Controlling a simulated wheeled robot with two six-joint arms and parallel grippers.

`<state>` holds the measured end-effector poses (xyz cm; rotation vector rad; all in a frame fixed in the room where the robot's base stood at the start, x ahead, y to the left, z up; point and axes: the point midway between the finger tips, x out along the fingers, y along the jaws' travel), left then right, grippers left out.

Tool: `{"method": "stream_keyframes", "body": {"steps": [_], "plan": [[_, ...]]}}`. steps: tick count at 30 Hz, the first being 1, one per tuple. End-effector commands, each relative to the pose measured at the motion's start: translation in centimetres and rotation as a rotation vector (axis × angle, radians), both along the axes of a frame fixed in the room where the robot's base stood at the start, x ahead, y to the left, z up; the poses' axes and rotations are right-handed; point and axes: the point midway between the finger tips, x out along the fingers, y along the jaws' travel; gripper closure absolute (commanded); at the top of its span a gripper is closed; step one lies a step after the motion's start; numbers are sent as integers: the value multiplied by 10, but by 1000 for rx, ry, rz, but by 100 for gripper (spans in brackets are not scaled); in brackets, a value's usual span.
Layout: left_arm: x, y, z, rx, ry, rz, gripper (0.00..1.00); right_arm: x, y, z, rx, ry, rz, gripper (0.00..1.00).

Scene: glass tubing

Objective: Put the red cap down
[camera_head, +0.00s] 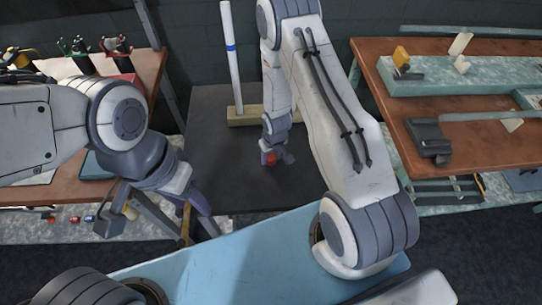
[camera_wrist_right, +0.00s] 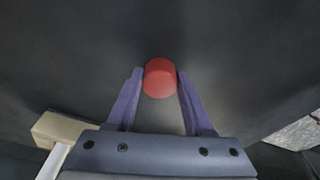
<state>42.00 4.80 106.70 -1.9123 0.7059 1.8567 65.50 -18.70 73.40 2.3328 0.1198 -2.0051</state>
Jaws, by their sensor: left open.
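The red cap (camera_head: 271,158) is at my right gripper (camera_head: 276,159), low over the dark tabletop (camera_head: 225,175). In the right wrist view the red cap (camera_wrist_right: 160,78) sits between the two purple fingertips of the right gripper (camera_wrist_right: 160,75), which meet its sides. I cannot tell whether the cap touches the tabletop. My left gripper (camera_head: 193,215) is open and hangs by the front left of the dark table, away from the cap. Its fingertips are partly unclear.
A white tube with a blue band (camera_head: 230,55) stands upright at a beige block (camera_head: 245,114) behind the right gripper. A wooden bench (camera_head: 375,60) with tools is at right, another (camera_head: 150,70) at left. The dark tabletop around the cap is clear.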

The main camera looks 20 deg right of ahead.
Motion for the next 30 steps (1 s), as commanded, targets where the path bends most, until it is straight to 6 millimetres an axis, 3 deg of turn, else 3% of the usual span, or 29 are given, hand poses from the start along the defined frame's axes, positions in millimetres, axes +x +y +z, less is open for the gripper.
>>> {"method": "stream_keyframes", "body": {"steps": [1,2,15,22,30], "plan": [[0,0,0,0,0,0,50,0,0,0,0,0,0,27],[0,0,0,0,0,0,50,0,0,0,0,0,0,20],[0,0,2,0,0,0,50,0,0,10,0,-2,0,20],[0,0,3,0,0,0,50,-6,-1,55,-1,-6,1,20],[0,0,32,0,0,0,50,-15,-2,110,0,-1,0,20]]}}
